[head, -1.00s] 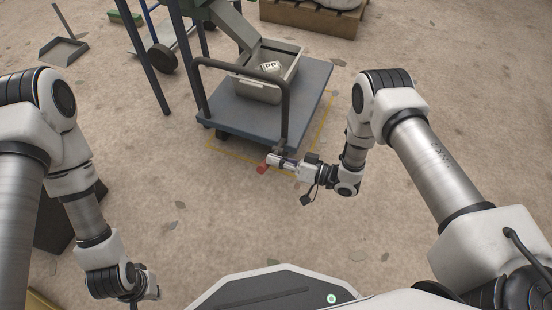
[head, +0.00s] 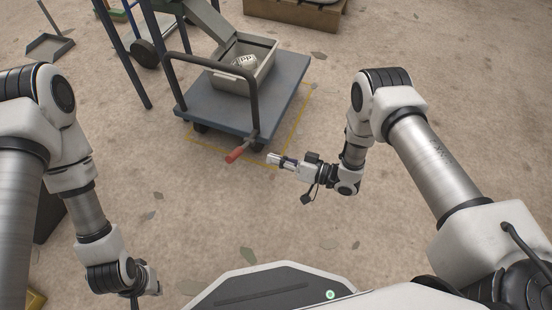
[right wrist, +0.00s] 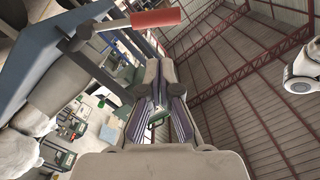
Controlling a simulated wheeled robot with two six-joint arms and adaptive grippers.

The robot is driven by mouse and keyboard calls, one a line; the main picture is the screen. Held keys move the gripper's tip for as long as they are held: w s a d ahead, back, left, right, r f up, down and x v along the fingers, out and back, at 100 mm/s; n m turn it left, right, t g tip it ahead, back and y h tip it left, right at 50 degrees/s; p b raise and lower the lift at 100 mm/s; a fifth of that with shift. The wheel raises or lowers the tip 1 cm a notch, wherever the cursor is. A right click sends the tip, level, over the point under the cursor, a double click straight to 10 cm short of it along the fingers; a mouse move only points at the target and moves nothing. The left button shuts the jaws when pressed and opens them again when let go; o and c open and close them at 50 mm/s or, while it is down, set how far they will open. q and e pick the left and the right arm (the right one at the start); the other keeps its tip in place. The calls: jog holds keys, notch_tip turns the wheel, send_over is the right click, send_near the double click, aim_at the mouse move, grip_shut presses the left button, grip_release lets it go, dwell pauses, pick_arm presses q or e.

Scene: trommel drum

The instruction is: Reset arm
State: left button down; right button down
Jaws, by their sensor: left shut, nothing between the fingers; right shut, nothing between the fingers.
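My right gripper (head: 273,158) is at the end of the right arm, near the picture's middle, shut and empty. Its closed fingers also show in the right wrist view (right wrist: 158,105). A red handle (head: 240,151) on the cart is just left of its fingertips, with a small gap; the handle shows at the top of the right wrist view (right wrist: 155,18). My left gripper (head: 152,281) is low at the left, beside its wrist; its fingertips are hidden. Neither gripper holds anything.
A blue-grey platform cart (head: 285,100) with a dark push bar carries a grey bin (head: 232,81) with a pale PP-marked piece (head: 245,61). A chute (head: 208,20) slopes into the bin. A dustpan (head: 50,47) is far left.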

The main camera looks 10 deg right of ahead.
dwell(0.3)
notch_tip(320, 180, up, 6)
jog(key=w+p, duration=0.2)
jog(key=s+d+f+m+g+h+p, duration=0.1)
jog(key=s+d+m+g+h, duration=0.3)
jog(key=s, duration=0.6)
jog(key=s+d+f+n+g+h+p, duration=0.1)
jog(key=s+d+f+g+h, duration=0.1)
jog(key=s+d+h, duration=0.6)
jog(key=s+d+f+m+g+h+p, duration=0.1)
jog(key=s+d+m+g+h+p, duration=0.2)
jog(key=s, duration=0.9)
notch_tip(320, 180, up, 36)
jog(key=n+p, duration=0.1)
jog(key=p, duration=3.4)
jog(key=shift+w+a+r, duration=0.15)
